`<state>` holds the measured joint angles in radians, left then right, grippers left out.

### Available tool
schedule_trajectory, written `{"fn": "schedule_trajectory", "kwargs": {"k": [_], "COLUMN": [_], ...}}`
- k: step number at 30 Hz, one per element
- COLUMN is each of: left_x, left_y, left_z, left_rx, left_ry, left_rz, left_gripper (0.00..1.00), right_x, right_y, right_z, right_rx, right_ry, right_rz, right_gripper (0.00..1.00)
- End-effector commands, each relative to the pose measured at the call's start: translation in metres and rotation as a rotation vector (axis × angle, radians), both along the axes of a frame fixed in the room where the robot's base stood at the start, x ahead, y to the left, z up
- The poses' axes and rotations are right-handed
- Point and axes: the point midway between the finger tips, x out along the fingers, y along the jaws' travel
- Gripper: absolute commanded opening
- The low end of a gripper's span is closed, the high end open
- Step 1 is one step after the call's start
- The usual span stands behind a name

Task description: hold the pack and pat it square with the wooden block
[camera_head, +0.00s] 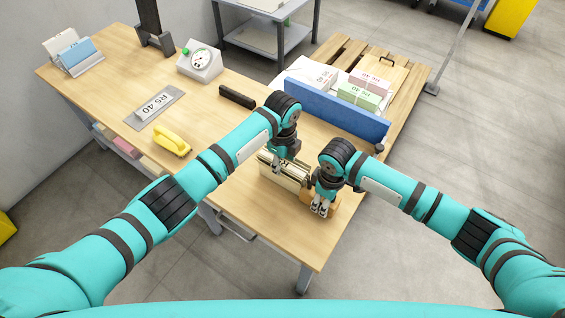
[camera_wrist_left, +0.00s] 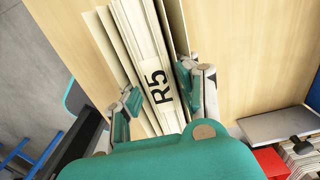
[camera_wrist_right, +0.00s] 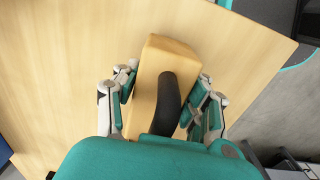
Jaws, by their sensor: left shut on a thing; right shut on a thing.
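The pack (camera_head: 282,178) of cream sheets stands on edge on the wooden table, near its right front corner. In the left wrist view the pack (camera_wrist_left: 143,45) carries an "R5" label, and its sheets look fanned, with gaps between outer ones. My left gripper (camera_head: 281,168) is shut on the pack from above. The wooden block (camera_head: 332,212) is just right of the pack, partly hidden by my right gripper (camera_head: 320,208). In the right wrist view the block (camera_wrist_right: 170,52) has a black handle and sits between my fingers, gripped. I cannot tell whether block and pack touch.
A blue upright board (camera_head: 335,115) borders the table by a pallet with wrapped bundles (camera_head: 358,96). The table's front edge is close.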

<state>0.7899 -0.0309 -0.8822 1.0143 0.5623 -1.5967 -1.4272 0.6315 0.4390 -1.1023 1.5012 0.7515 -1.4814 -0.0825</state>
Motion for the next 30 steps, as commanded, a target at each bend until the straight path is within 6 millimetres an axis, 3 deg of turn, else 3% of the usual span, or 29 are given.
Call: {"fn": "schedule_trajectory", "kwargs": {"k": [30], "left_x": [-0.0029], "left_y": [-0.0053], "left_z": [0.0004], "left_rx": [-0.010], "left_ry": [0.005], "left_rz": [-0.006], "left_gripper": [0.00], "right_x": [0.0023], "right_y": [0.0058], "right_z": [0.0021], "right_rx": [0.012], "right_ry": [-0.007], "right_rz": [0.003], "right_gripper": [0.00]}}
